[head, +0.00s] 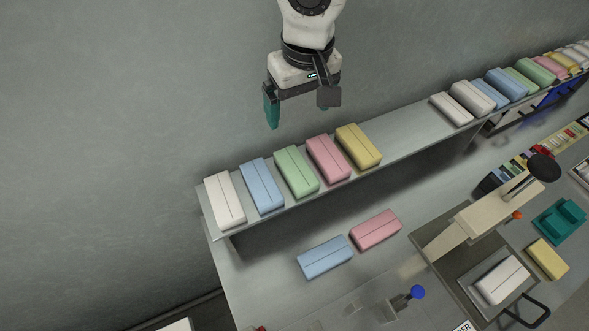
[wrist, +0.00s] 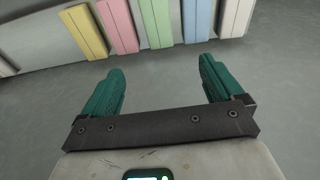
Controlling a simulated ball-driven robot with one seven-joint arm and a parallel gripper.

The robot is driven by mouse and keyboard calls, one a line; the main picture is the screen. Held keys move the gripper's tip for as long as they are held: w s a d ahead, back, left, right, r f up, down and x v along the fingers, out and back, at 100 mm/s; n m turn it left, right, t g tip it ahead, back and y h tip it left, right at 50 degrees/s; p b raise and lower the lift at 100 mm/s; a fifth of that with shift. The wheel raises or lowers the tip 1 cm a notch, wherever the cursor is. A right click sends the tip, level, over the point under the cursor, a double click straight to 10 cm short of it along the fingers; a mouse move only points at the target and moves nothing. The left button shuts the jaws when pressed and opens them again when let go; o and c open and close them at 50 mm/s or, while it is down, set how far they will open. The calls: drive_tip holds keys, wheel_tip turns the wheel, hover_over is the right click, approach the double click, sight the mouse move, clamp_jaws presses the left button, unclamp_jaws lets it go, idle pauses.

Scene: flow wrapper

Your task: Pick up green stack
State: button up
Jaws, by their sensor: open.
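The green stack (head: 297,171) lies on the raised shelf in the head view, between the blue stack (head: 262,185) and the pink stack (head: 328,158). In the wrist view the green stack (wrist: 155,22) shows at the top, ahead of the fingers and roughly between them. My gripper (wrist: 161,84) is open and empty, with teal fingers spread apart. In the head view my gripper (head: 300,110) hangs above and behind the shelf row, apart from the green stack. One finger there is partly hidden by a dark part of my gripper.
Below lie a blue stack (head: 325,257) and a pink stack (head: 376,230), near a sealing machine (head: 455,235). The shelf middle is clear.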

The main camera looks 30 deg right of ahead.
drive_tip(key=f, duration=0.2)
drive_tip(key=b, duration=0.8)
approach(296, 167)
drive_tip(key=f, duration=0.2)
drive_tip(key=f+p, duration=0.1)
drive_tip(key=shift+w+a+f, duration=0.2)
drive_tip(key=shift+w+f, duration=0.05)
drive_tip(key=shift+w, duration=0.1)
drive_tip(key=shift+w+d+f+p, duration=0.15)
drive_tip(key=shift+f+p, duration=0.3)
drive_tip(key=shift+f, duration=0.85)
drive_tip(key=shift+w+d+f+p, duration=0.1)
drive_tip(key=shift+w+f+p, duration=0.25)
drive_tip(key=shift+f, duration=1)
drive_tip(key=shift+s, duration=0.1)
drive_tip(key=shift+c, duration=0.2)
drive_tip(key=c, duration=1.1)
